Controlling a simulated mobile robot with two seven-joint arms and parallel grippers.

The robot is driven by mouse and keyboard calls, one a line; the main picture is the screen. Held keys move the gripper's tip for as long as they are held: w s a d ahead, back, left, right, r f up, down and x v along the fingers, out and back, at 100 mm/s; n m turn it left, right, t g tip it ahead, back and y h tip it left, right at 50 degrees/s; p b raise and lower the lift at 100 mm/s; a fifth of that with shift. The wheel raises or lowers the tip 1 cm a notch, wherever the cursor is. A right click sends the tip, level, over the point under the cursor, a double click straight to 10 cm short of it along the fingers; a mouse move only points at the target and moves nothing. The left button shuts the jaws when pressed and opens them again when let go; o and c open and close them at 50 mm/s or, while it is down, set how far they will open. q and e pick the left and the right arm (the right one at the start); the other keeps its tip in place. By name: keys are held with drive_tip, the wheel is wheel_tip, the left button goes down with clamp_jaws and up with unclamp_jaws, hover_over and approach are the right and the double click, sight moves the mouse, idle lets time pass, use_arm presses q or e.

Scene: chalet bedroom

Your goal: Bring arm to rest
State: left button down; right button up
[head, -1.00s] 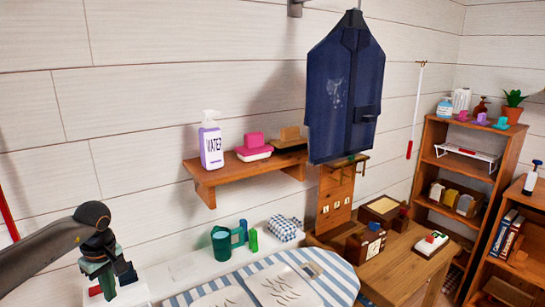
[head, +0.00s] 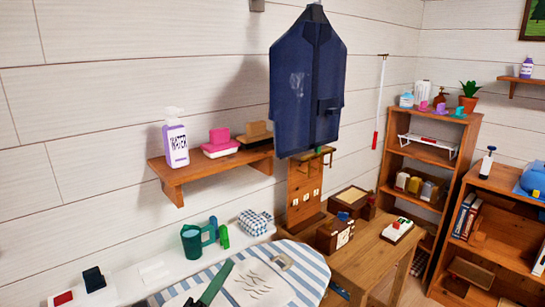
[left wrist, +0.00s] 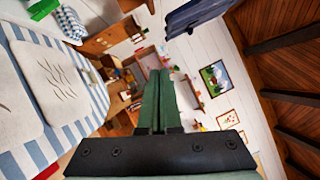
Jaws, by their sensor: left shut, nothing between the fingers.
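In the head view my left gripper (head: 228,267) comes up from the bottom edge, its long green fingers over the striped ironing board (head: 310,262). The arm behind it is out of frame. In the left wrist view the gripper's fingers (left wrist: 161,74) lie together, shut and empty, pointing out into the room. The ironing board (left wrist: 40,150) is on the left of that view, with a pale folded cloth on it. The fingers overlap the board in the head view; I cannot tell their height above it. My right gripper is not in view.
A dark blue garment (head: 310,85) hangs by the wall. A green mug (head: 192,243) stands behind the board. A wooden table (head: 365,262) and bookcase (head: 432,155) stand to the right.

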use_arm(q)
drive_tip(key=s+a+f+n+g+y, duration=0.3)
drive_tip(key=s+a+f+n+y, duration=0.2)
drive_tip(key=f+n, duration=0.3)
drive_tip(key=s+a+f+n+g+y, duration=0.35)
drive_tip(key=s+a+f+n, duration=0.2)
drive_tip(key=n, duration=0.45)
drive_tip(key=s+a+f+n+g, duration=0.1)
drive_tip(key=s+f+n+g, duration=0.3)
drive_tip(key=s, duration=0.5)
drive_tip(key=s+f+n+g, duration=0.3)
drive_tip(key=s+f+g, duration=0.15)
drive_tip(key=s, duration=0.35)
drive_tip(key=w+d+f+t+h, duration=0.2)
drive_tip(key=w+d+f+t, duration=0.2)
drive_tip(key=f, duration=0.7)
drive_tip(key=shift+d+t+h, duration=0.15)
drive_tip(key=shift+t+h, duration=0.2)
drive_tip(key=shift+t, duration=0.65)
drive_tip(key=shift+s, duration=0.1)
